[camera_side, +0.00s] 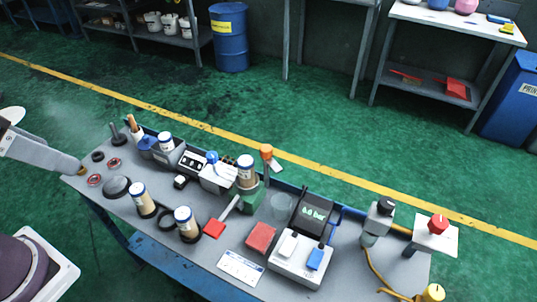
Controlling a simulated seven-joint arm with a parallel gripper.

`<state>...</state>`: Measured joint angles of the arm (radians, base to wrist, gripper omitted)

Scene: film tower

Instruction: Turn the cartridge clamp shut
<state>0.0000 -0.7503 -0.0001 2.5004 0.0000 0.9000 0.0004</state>
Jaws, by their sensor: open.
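A green holder (252,200) stands at the middle of the bench's back edge, with a white-topped cartridge (246,172) upright in it. An orange knob on a post (266,151) rises beside it and looks like part of the clamp. I cannot tell from this view how far the clamp is turned. My gripper (82,169) is at the far left end of the bench, well apart from the holder. It is open with nothing seen in it, and its fingers are small and hard to make out.
Two cartridges (143,202) stand at the front left, near a dark dome (117,186). A blue-knobbed grey device (217,178) stands left of the holder. A red block (260,237), a black display (312,212) and a switch box (299,262) fill the right.

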